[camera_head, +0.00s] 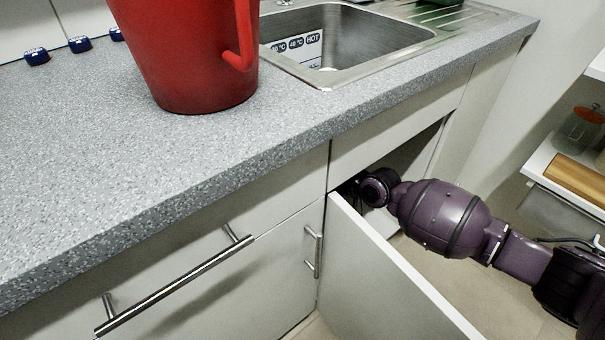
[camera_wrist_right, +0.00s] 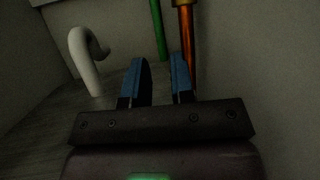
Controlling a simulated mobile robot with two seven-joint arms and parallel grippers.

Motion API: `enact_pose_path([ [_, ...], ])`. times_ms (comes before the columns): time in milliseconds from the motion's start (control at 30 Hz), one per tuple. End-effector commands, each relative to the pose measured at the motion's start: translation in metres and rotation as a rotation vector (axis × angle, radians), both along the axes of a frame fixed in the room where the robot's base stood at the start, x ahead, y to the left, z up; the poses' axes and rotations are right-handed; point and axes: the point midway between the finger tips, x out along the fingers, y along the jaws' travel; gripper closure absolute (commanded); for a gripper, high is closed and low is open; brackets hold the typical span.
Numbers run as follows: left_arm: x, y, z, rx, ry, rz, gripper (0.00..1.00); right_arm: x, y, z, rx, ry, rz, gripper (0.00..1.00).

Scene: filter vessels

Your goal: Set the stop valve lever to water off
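My right arm reaches over the open cupboard door into the dark cupboard under the sink, and its gripper is hidden there in the head view. In the right wrist view my right gripper (camera_wrist_right: 159,64) is open, with two blue fingers apart and nothing between them. A copper pipe (camera_wrist_right: 187,50) with a brass-coloured fitting (camera_wrist_right: 184,3) at its top stands just beyond and right of the right finger. I cannot tell whether they touch. A green pipe (camera_wrist_right: 159,30) stands farther back, between the fingertips in the picture. No stop valve lever can be made out. My left gripper is not in view.
A white curved pipe (camera_wrist_right: 86,60) stands left of the fingers inside the cupboard. The cupboard door (camera_head: 385,275) stands open below my right arm. A red jug (camera_head: 195,55) stands on the worktop (camera_head: 75,150), left of the sink (camera_head: 350,40). Shelves stand at the right.

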Motion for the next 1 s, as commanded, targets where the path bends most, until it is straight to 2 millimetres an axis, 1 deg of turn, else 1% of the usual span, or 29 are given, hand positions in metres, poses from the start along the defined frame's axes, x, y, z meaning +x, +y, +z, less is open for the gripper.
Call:
enact_pose_path([
  [33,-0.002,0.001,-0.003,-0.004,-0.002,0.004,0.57,0.005,0.008,-0.01,0.003,0.007,0.0,0.77],
  [100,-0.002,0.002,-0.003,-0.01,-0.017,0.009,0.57,0.012,0.014,-0.015,0.0,0.006,0.0,0.77],
  [200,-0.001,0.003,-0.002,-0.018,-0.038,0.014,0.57,0.022,0.024,-0.019,0.0,0.005,0.001,0.77],
  [333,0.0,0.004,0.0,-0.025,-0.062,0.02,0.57,0.031,0.032,-0.022,0.0,0.005,0.001,0.77],
  [500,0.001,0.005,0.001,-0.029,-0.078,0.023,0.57,0.036,0.037,-0.023,0.0,0.002,0.001,0.77],
  [767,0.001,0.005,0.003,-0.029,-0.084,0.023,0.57,0.037,0.037,-0.021,-0.001,-0.001,0.0,0.77],
  [800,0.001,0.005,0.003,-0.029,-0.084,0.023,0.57,0.037,0.037,-0.021,-0.001,-0.001,0.0,0.79],
  [933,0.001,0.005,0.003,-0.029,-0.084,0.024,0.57,0.037,0.037,-0.022,-0.001,-0.001,0.0,0.98],
  [1000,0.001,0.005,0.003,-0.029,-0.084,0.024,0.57,0.037,0.037,-0.022,0.0,0.0,0.0,1.0],
])
